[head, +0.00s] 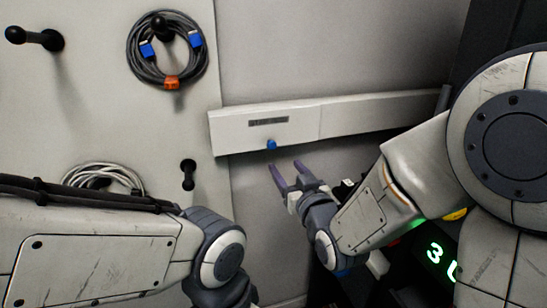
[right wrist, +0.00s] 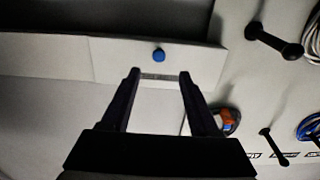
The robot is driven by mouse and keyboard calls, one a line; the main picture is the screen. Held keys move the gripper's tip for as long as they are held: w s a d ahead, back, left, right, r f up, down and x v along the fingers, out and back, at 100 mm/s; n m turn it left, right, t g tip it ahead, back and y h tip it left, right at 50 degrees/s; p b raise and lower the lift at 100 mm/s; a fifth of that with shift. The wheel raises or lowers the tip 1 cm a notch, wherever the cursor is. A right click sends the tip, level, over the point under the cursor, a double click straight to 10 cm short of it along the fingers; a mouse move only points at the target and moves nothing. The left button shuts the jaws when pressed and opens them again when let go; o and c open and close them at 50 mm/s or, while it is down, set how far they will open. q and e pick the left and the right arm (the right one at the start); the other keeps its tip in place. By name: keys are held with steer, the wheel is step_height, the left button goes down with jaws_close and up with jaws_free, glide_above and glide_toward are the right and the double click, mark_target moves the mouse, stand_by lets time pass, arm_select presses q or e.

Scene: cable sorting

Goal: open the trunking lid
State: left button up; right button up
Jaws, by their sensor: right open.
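The white trunking (head: 375,112) runs across the wall in the head view. Its lid section (head: 232,131) at the left end bears a dark label and a blue knob (head: 272,144) at the lower edge. The lid lies flat along the trunking and looks closed. My right gripper (head: 286,174) is open and empty, just below the knob. In the right wrist view the blue knob (right wrist: 158,55) shows beyond and between the open fingertips (right wrist: 160,76), apart from them. My left arm comes in at lower left in the head view; its gripper is out of view.
A pegboard on the left has black pegs (head: 36,38). A grey cable coil with blue connectors (head: 133,62) hangs on one, and a pale cable coil (head: 103,176) hangs lower. A green lit display (head: 436,254) is at lower right. The wall below the trunking is clear.

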mark_target(273, 146)
steer(key=p+x, duration=0.8)
steer(key=x, duration=0.2)
steer(key=shift+w+r, duration=0.2)
steer(key=shift+w, duration=0.1)
jaws_close()
stand_by(1.3)
